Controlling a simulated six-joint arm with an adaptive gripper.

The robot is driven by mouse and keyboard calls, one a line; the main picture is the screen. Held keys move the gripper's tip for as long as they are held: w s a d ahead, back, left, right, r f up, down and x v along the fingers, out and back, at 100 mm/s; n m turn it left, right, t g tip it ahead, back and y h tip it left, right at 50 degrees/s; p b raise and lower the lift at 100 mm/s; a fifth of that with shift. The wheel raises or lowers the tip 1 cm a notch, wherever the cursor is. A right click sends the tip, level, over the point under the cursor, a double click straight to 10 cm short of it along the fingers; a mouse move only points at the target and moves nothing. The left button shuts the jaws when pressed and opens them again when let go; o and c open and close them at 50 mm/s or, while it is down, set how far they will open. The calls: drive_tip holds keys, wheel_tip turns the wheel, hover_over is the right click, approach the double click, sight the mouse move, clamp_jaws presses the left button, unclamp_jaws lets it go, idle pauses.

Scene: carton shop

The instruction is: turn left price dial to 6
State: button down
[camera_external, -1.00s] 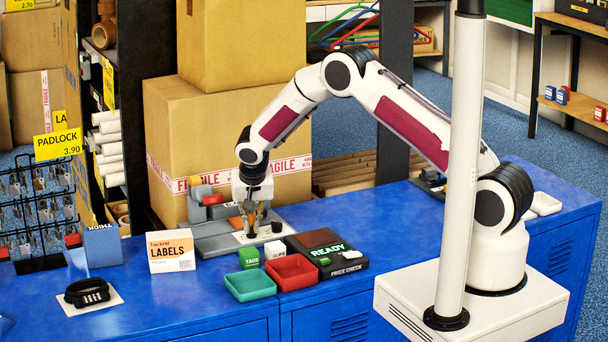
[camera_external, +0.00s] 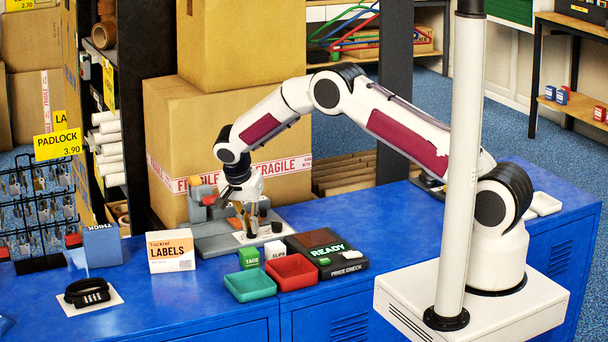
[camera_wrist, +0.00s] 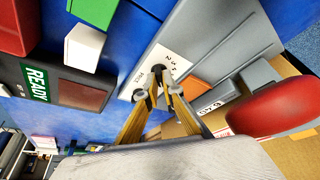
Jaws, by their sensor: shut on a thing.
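My gripper (camera_external: 250,236) is shut at the white dial plate (camera_external: 238,238) of the grey pricing machine (camera_external: 212,246). In the wrist view its two brass-coloured fingers (camera_wrist: 156,84) come together over the white plate (camera_wrist: 172,56), which bears small black print. The left price dial is mostly hidden between the fingertips, so its number cannot be read. A dark round knob (camera_external: 277,227) stands just right of my gripper, apart from it. My wrist leans, with its top to the left of the fingertips.
In front stand a green TAGS box (camera_external: 249,259), a white CLIPS box (camera_external: 275,250), a teal tray (camera_external: 250,285), a red tray (camera_external: 290,272) and the dark READY price-check unit (camera_external: 328,255). A large carton (camera_external: 165,130) rises behind.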

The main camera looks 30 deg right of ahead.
drive_tip(key=shift+f, duration=0.1)
drive_tip(key=c, duration=2)
unclamp_jaws()
drive_tip(key=shift+r, duration=0.2)
drive_tip(key=v, duration=0.7)
drive_tip(key=shift+s+a, duration=0.1)
